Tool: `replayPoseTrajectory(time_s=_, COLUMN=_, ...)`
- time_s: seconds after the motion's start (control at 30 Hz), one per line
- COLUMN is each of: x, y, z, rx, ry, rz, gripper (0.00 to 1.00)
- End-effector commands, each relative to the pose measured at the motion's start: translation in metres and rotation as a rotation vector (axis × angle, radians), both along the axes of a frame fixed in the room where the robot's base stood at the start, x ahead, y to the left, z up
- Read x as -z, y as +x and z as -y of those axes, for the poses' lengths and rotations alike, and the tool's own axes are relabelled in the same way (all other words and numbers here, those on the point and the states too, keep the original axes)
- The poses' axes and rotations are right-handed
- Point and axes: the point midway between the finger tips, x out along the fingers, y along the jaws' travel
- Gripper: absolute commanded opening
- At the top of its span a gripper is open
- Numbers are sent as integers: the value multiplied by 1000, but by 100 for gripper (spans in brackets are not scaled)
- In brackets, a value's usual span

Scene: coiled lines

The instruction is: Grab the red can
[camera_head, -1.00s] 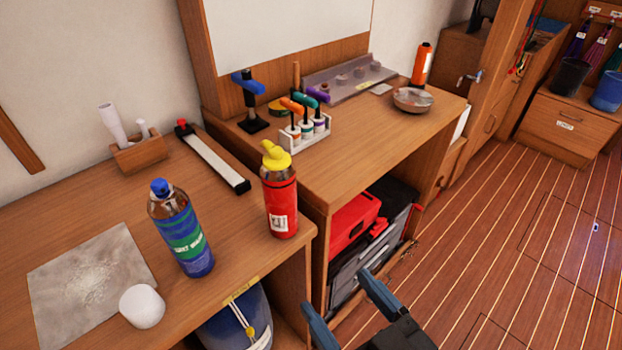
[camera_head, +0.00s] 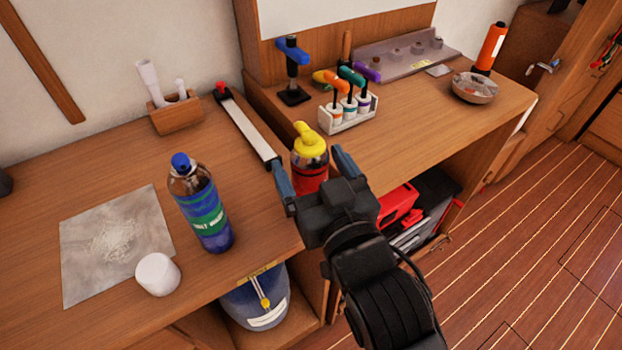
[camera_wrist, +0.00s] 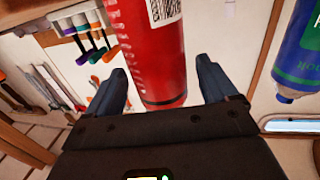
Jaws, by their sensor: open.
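The red can (camera_head: 310,180) has a yellow spray top and stands upright near the edge of the wooden desk. In the head view its lower part is hidden behind my gripper (camera_head: 309,160). My gripper is open, with one blue finger on each side of the can. In the wrist view the red can (camera_wrist: 150,50) with its barcode label sits between the fingers of my gripper (camera_wrist: 161,65). Gaps show on both sides there, so the can is not clamped.
A blue-and-green bottle (camera_head: 203,208) stands left of the can. A white cup (camera_head: 158,274) and a grey sheet (camera_head: 85,260) lie farther left. A long white-and-black bar (camera_head: 246,125) and a rack of coloured-handled tools (camera_head: 350,112) are behind. Open floor lies to the right.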

Motion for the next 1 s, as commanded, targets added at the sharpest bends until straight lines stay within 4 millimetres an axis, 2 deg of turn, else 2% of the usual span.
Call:
replayPoseTrajectory(time_s=0.1, x=-2, y=16, z=-7, rx=0, ry=-1, rz=1, gripper=86)
replayPoseTrajectory(time_s=0.2, x=-1, y=23, z=-9, rx=0, ry=0, rz=1, gripper=86)
replayPoseTrajectory(time_s=0.47, x=0, y=24, z=-10, rx=0, ry=0, rz=0, gripper=86)
replayPoseTrajectory(time_s=1.0, x=0, y=24, z=-10, rx=0, ry=0, rz=0, gripper=34)
